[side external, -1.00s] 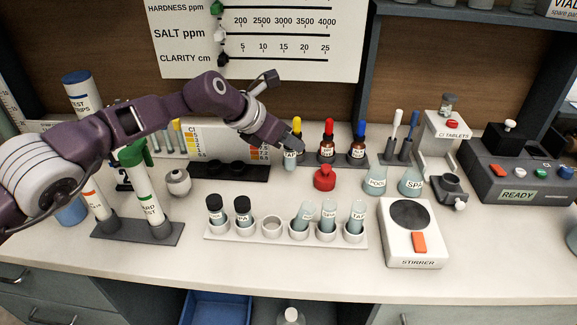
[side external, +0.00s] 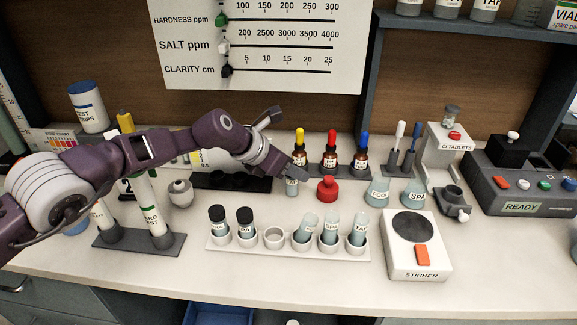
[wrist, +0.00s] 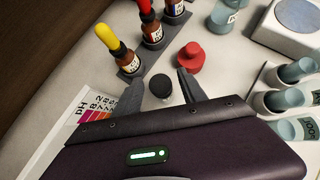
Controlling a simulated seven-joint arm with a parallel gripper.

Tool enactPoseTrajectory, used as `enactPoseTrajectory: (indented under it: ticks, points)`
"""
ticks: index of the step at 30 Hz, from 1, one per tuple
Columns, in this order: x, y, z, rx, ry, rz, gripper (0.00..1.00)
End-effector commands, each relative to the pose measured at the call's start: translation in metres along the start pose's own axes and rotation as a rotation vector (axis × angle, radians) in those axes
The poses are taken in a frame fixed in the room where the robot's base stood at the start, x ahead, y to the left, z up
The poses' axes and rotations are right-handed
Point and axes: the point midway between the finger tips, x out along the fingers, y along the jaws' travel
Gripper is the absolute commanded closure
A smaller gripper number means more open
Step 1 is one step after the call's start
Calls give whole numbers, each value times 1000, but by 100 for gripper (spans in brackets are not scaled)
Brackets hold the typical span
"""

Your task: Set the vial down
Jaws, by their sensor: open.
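A small pale vial (side external: 291,188) with a label stands on the white counter, in front of the yellow-topped dropper bottle and left of the red squat bottle. In the wrist view the vial's dark round top (wrist: 161,85) shows between the two fingers. My gripper (side external: 292,173) is directly over the vial and partly hides it. In the wrist view my gripper (wrist: 160,80) is open, with one finger on each side of the vial. I cannot tell whether either finger still touches it.
Dropper bottles (side external: 330,152) stand just behind, and a red squat bottle (side external: 327,189) close right. A vial rack (side external: 290,247) with several vials and one empty hole lies in front. Flasks (side external: 377,195) and a stirrer (side external: 417,262) are right. Some counter in front is clear.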

Motion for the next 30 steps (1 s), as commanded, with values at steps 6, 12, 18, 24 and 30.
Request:
enactPoseTrajectory:
  ticks: [6,12,18,24,30]
  points:
    - [-18,3,3,-9,-5,3,51]
    - [-52,2,2,-5,-2,1,51]
    - [-100,0,2,0,-3,0,51]
    - [-120,0,1,1,-1,0,51]
    - [-121,0,0,1,0,0,51]
